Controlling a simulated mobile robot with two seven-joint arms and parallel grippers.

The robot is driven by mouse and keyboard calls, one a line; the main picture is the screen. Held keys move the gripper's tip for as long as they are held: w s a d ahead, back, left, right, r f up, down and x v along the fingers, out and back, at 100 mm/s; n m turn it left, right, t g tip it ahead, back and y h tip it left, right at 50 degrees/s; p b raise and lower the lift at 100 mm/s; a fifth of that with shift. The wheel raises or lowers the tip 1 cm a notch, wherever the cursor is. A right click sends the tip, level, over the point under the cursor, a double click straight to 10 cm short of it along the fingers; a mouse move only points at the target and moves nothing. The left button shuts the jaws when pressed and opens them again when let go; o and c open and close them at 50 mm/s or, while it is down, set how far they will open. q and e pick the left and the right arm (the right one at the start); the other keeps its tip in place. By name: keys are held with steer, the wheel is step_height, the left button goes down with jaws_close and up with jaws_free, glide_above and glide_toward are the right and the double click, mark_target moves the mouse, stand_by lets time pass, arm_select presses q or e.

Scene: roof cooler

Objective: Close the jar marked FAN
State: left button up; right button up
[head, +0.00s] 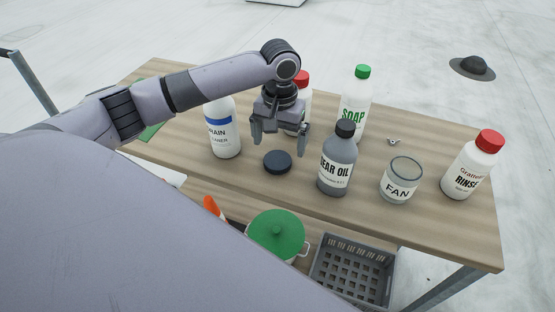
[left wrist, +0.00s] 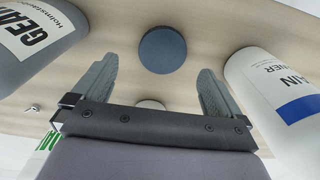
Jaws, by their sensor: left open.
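The jar marked FAN (head: 400,181) stands upright and open on the wooden table, right of the gear oil bottle. A dark round lid (head: 277,162) lies flat on the table between the drain cleaner bottle and the gear oil bottle. My left gripper (head: 280,148) is open and empty, pointing down above and behind the lid. In the left wrist view the lid (left wrist: 165,50) shows beyond the gap between the two fingers (left wrist: 158,88), apart from both. The jar is not in the left wrist view. My right gripper is not in view.
The drain cleaner bottle (head: 222,128) and the gear oil bottle (head: 337,160) flank the lid. A soap bottle (head: 354,112) stands behind, a red-capped bottle (head: 303,88) behind my gripper, a rinse bottle (head: 471,166) at right. A grey crate (head: 350,272) and green-lidded pot (head: 276,236) sit below.

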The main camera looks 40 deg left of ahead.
mark_target(277, 160)
arm_select(q)
steer(key=shift+s+a+f, duration=0.15)
steer(key=shift+f, duration=2.5)
steer(key=shift+c, duration=0.3)
steer(key=c, duration=1)
